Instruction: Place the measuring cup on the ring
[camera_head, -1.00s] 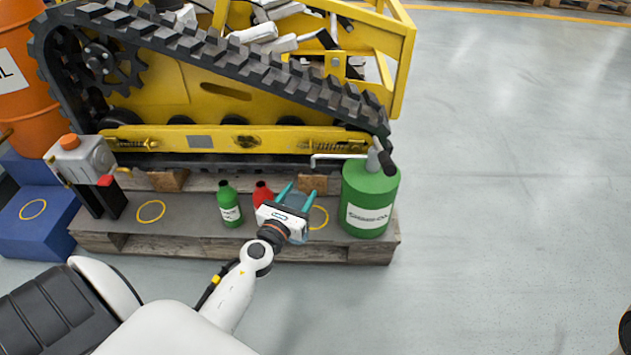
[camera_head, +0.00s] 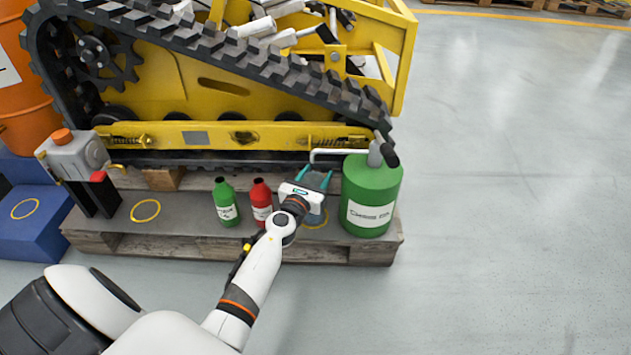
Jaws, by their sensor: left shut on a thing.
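My left gripper (camera_head: 313,180) is shut on the grey measuring cup (camera_head: 316,216), which is mostly hidden behind the gripper's white body and teal fingers. The gripper and cup are over the right end of the wooden pallet, between a red bottle and a green oil can. A yellow ring (camera_head: 312,227) on the pallet lies right at the cup, and the cup and gripper cover much of it. I cannot tell whether the cup touches the pallet. Another yellow ring (camera_head: 145,210) lies bare on the pallet's left part. My right gripper is not in view.
The red bottle (camera_head: 262,200) and a green bottle (camera_head: 226,203) stand left of the gripper. The green oil can (camera_head: 370,196) stands close on its right. A yellow tracked carrier (camera_head: 200,90) rises behind the pallet (camera_head: 190,243). A blue step (camera_head: 45,232) with a ring is at left.

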